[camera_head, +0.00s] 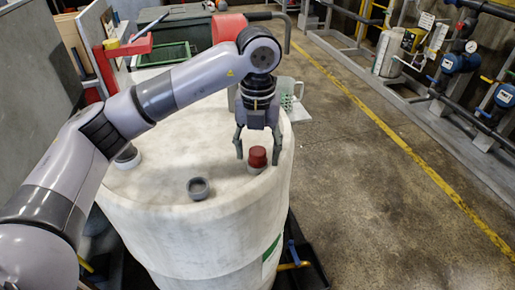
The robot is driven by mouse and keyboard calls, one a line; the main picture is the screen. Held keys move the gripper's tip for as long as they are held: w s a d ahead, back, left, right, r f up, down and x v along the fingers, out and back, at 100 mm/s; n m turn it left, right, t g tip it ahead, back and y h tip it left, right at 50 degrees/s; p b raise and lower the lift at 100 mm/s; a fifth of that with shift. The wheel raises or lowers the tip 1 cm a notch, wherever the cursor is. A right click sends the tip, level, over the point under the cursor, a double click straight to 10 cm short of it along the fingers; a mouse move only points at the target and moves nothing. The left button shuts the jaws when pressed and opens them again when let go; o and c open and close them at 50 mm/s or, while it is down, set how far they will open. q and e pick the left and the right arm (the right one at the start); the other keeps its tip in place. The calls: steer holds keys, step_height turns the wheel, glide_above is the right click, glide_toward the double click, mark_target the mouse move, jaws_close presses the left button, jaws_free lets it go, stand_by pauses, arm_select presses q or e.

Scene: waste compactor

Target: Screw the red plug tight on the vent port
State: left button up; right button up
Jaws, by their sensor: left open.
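The red plug (258,156) sits upright on a short grey vent port (257,170) near the right edge of the white drum's top (160,190). I cannot tell how far it is threaded in. My left gripper (258,158) points down over the plug. Its fingers are spread, one to the left of the plug and one to the right, with visible gaps. The right gripper is not in view.
A second, open grey port (198,188) stands on the drum top, nearer the front. A pale green jug (288,95) is behind the drum. Open floor lies to the right.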

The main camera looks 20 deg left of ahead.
arm_select(q)
steer(key=shift+c, duration=0.4)
steer(key=n, duration=1)
steer(key=n+p, duration=0.1)
steer(key=n, duration=0.4)
steer(key=shift+n, duration=0.3)
steer(key=n, duration=0.3)
steer(key=shift+r+n+p, duration=0.1)
steer(key=shift+n+p, duration=0.3)
steer(key=p, duration=0.4)
steer(key=shift+r+n+p, duration=0.2)
steer(key=shift+n+p, duration=0.1)
steer(key=shift+n, duration=0.1)
steer(key=shift+f+p, duration=0.15)
steer(key=shift+p, duration=0.3)
steer(key=shift+f, duration=0.1)
